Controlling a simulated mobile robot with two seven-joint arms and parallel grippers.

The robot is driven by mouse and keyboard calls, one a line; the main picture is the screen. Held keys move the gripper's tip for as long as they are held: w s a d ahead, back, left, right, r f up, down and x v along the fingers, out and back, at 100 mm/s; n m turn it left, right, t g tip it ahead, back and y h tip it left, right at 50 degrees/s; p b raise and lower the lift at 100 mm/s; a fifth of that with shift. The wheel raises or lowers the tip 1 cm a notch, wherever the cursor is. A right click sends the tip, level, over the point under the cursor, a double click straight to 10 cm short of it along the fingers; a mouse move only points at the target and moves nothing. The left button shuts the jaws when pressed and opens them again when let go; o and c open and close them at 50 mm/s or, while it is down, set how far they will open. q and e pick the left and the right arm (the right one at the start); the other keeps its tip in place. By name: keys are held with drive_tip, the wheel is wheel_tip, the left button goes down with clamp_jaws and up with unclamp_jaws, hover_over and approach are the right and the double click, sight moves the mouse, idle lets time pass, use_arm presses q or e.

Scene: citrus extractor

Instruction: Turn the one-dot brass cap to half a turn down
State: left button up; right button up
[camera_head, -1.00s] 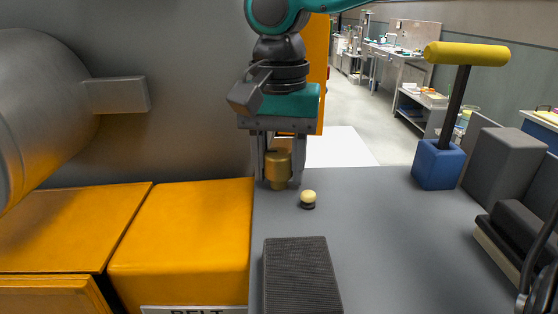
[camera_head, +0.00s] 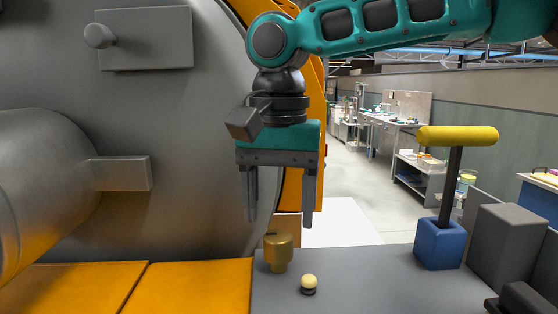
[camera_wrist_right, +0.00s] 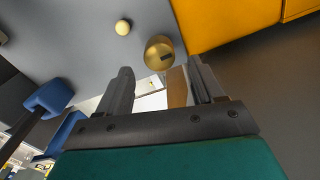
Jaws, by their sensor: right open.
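The brass cap (camera_head: 278,251) stands upright on the grey console top, near its back left edge. Its top shows in the right wrist view (camera_wrist_right: 159,52), with a dark mark on it; I cannot count dots there. My right gripper (camera_head: 280,222) is open and empty, pointing down above the cap, its fingers apart and clear of it. In the right wrist view the fingers (camera_wrist_right: 160,80) show on both sides below the cap. My left gripper is not in view.
A small cream knob (camera_head: 309,282) stands close to the cap's right. A blue block with a yellow T-handle (camera_head: 457,136) and a grey block (camera_head: 506,245) stand farther right. Orange panels (camera_head: 195,288) and a large grey machine body (camera_head: 60,190) lie left.

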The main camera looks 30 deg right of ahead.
sight(279, 232)
wheel_tip(279, 232, up, 7)
idle(0.3)
idle(0.5)
